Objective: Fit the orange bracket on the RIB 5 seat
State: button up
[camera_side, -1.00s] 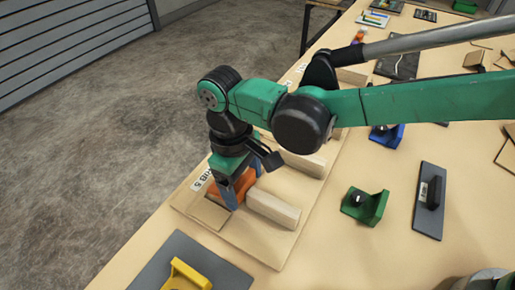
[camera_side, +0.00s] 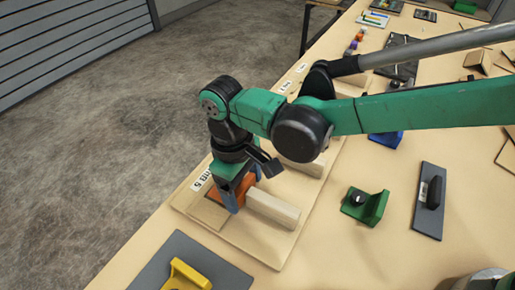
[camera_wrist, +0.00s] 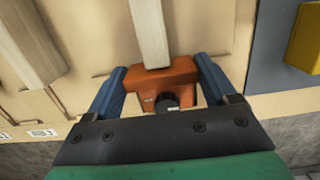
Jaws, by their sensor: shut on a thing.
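The orange bracket (camera_wrist: 168,82) is between the two blue fingers of my gripper (camera_wrist: 160,88), which is shut on it. In the wrist view it sits at the end of a pale wooden rib (camera_wrist: 149,35), with a dark round knob on its near face. In the side view the bracket (camera_side: 246,183) is mostly hidden by my gripper (camera_side: 236,196), low over the board beside the RIB 5 label (camera_side: 203,180). I cannot tell whether it is fully down on the seat.
The wooden board (camera_side: 283,244) carries several parallel ribs. A yellow bracket (camera_side: 187,275) on a grey plate is in front, and a green bracket (camera_side: 372,206) and a dark plate with a handle (camera_side: 430,200) are to the right. The table edge is close on the left.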

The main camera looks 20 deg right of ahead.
jog(key=shift+f, duration=0.4)
dwell(0.3)
jog(key=o, duration=1.4)
jog(key=shift+c, duration=0.2)
jog(key=shift+w+a+r, duration=0.15)
jog(key=shift+r, duration=1.3)
jog(key=shift+w+a+r, duration=0.1)
jog(key=shift+r, duration=1.3)
jog(key=shift+w+d+r, duration=0.1)
jog(key=shift+d, duration=0.1)
jog(key=w+d+r+m+t+y, duration=0.15)
jog(key=d+r, duration=0.25)
jog(key=d, duration=0.4)
jog(key=d+r+m+t+y, duration=0.1)
jog(key=d+r+m+t, duration=0.2)
jog(key=d, duration=0.5)
jog(key=s+d+f+m+t+h, duration=0.1)
jog(key=s+d+m+t, duration=0.2)
jog(key=d, duration=1)
jog(key=s+m, duration=0.1)
jog(key=s, duration=0.1)
jog(key=shift+s+t, duration=0.35)
